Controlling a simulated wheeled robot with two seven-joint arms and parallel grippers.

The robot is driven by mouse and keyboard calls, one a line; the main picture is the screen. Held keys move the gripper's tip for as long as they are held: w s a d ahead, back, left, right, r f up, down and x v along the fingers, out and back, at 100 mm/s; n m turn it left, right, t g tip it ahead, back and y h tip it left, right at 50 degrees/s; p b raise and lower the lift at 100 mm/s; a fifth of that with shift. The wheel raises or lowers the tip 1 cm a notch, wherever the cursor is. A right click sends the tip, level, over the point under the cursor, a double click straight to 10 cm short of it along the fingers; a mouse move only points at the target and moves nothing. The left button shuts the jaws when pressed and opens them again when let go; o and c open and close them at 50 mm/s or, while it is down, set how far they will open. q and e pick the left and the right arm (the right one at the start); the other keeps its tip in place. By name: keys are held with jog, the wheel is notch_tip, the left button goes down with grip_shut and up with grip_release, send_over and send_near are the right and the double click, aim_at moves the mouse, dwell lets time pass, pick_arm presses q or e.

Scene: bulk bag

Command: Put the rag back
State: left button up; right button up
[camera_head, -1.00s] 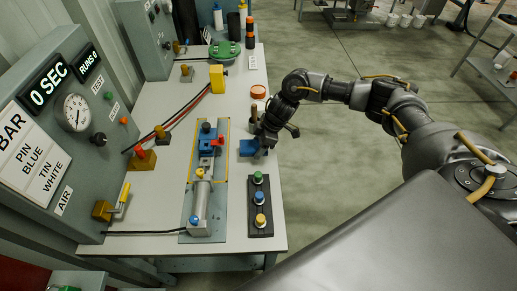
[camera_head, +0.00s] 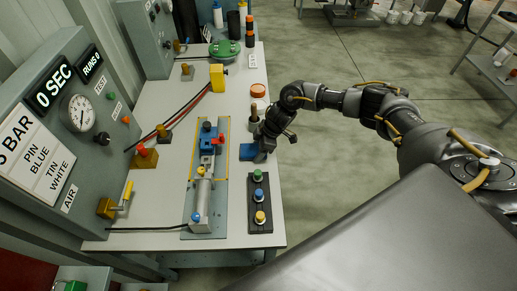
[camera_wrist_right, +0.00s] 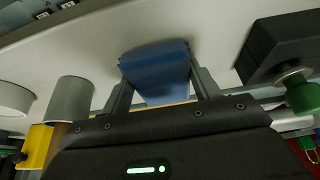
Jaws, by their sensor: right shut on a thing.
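The rag is a blue cloth (camera_head: 248,152) at the right edge of the bench, in the head view. In the right wrist view the blue rag (camera_wrist_right: 157,70) lies between the two fingers. My right gripper (camera_head: 261,152) is shut on it, low over the bench top. In the right wrist view the fingers of the right gripper (camera_wrist_right: 160,92) stand one on each side of the cloth. I cannot tell whether the rag touches the bench. My left gripper is not in view.
A black button box (camera_head: 260,203) with green, blue and yellow buttons sits close in front of the rag. A fixture with a cylinder (camera_head: 203,190) stands to the left. A grey cup (camera_wrist_right: 70,98) and an orange-lidded jar (camera_head: 257,91) are close behind.

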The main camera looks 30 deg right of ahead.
jog(key=o, duration=0.8)
jog(key=shift+s+f, duration=0.25)
jog(key=shift+f, duration=0.15)
jog(key=shift+o, duration=0.7)
jog(key=shift+f, duration=0.15)
jog(key=shift+s, duration=0.1)
jog(key=shift+r, duration=0.2)
jog(key=b+v, duration=0.2)
jog(key=v, duration=0.2)
jog(key=shift+w+d+r+b, duration=0.1)
jog(key=shift+w+r+b, duration=0.2)
jog(key=shift+b, duration=0.1)
jog(key=w+v, duration=0.1)
jog(key=v, duration=0.6)
jog(key=shift+s+b, duration=0.3)
jog(key=shift+s, duration=0.05)
